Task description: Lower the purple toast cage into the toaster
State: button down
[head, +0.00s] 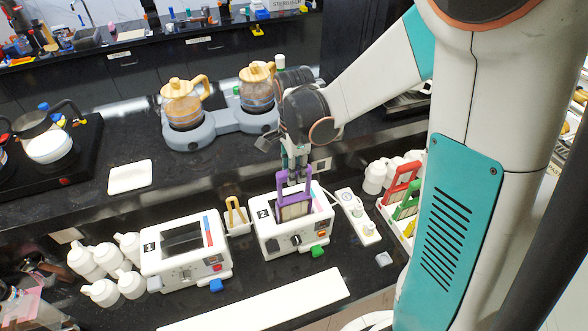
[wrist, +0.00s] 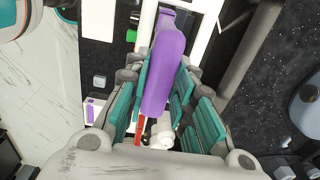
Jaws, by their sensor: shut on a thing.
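The purple toast cage (head: 293,207) is upright in the head view, with a slice of toast in it. It stands at the slot of the white toaster marked 2 (head: 270,238), its lower part hidden by the toaster's top. I cannot tell how deep it sits. My gripper (head: 295,171) is above the toaster, shut on the top of the cage's handle. In the wrist view the purple handle (wrist: 165,70) runs between the teal finger pads of my gripper (wrist: 162,110).
Toaster 1 (head: 186,250) stands to the left, with a yellow cage (head: 236,216) between the toasters. Red (head: 400,184) and green cages (head: 407,206) stand in a rack at right. A power strip (head: 357,216) lies beside toaster 2. Glass pots (head: 184,103) stand behind; white bottles (head: 86,262) stand at left.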

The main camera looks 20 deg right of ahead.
jog(key=shift+f, duration=0.3)
jog(key=shift+f+b, duration=0.25)
jog(key=shift+b, duration=0.15)
jog(key=shift+f+b, duration=0.3)
jog(key=shift+f, duration=0.05)
jog(key=c, duration=1.3)
grip_release()
jog(key=shift+r+p, duration=2.25)
jog(key=shift+r, duration=1.3)
jog(key=shift+s, duration=0.1)
